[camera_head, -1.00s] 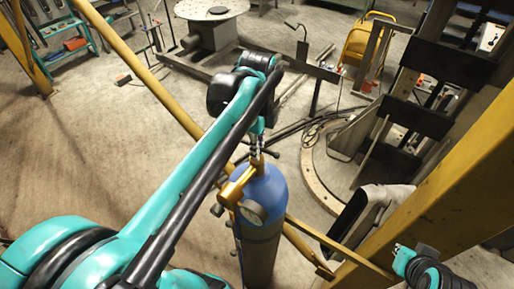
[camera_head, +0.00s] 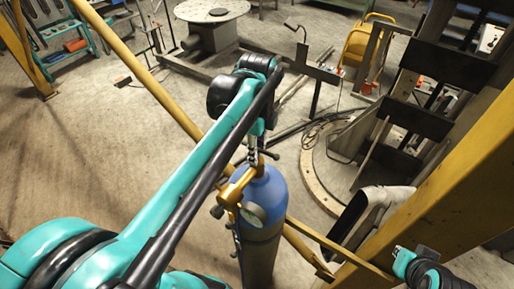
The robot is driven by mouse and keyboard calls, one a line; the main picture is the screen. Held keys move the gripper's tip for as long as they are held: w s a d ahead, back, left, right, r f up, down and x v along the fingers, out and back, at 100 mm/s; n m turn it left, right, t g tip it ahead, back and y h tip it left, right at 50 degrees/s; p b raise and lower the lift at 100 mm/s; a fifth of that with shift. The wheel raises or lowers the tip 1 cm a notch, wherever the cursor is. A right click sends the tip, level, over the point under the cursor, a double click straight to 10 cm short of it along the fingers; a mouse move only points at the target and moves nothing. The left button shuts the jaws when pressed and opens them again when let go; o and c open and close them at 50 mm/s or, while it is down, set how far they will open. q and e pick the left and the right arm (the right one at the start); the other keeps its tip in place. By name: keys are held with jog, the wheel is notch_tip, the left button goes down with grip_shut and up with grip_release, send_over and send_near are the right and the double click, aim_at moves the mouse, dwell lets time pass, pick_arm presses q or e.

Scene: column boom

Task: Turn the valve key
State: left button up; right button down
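A gas cylinder (camera_head: 262,230) with a blue top stands upright at the lower middle. A brass valve and regulator (camera_head: 233,190) with a round gauge (camera_head: 254,214) sit on its top. My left arm reaches in from the left, and my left gripper (camera_head: 254,155) points down at the top of the valve. Its fingertips are small and partly hidden by my arm, so I cannot tell whether they are open, shut or touching the valve key. The key itself does not show clearly. Part of my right arm (camera_head: 425,268) shows at the lower right; its gripper is not in view.
A yellow beam (camera_head: 440,190) rises close on the right, with a yellow rail running behind the cylinder. A round curved plate (camera_head: 318,185) lies on the floor behind it. A round table (camera_head: 212,11) stands at the back. The floor at left is open.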

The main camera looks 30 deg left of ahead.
pick_arm(q)
notch_tip(320, 180, up, 12)
dwell(0.5)
jog(key=shift+o, duration=0.3)
